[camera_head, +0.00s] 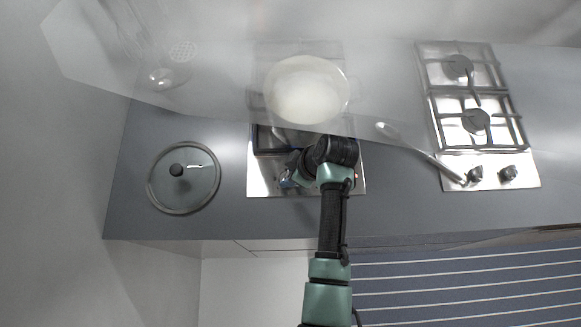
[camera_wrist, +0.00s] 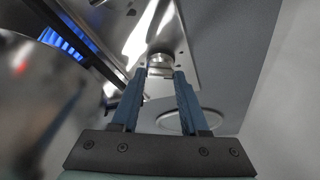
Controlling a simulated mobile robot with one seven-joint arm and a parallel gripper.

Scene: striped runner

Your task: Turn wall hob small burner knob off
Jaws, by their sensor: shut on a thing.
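The left hob (camera_head: 262,185) is a steel plate with a large pale pot (camera_head: 305,92) over its back part. My gripper (camera_head: 287,181) is at its front strip, and my arm hides part of this strip. In the wrist view, my gripper (camera_wrist: 157,78) has its blue fingers on either side of a round metallic knob (camera_wrist: 160,60), shut on it. The knob sits on the steel panel (camera_wrist: 192,75). Which burner it belongs to cannot be told. A blue flame (camera_wrist: 70,38) burns at the upper left of the wrist view.
A glass lid (camera_head: 184,187) lies on the grey counter (camera_head: 130,160) left of the hob. A second hob (camera_head: 470,110) with two dark knobs stands at the right, a ladle (camera_head: 435,163) between the hobs. A translucent hood panel (camera_head: 220,70) overhangs the back.

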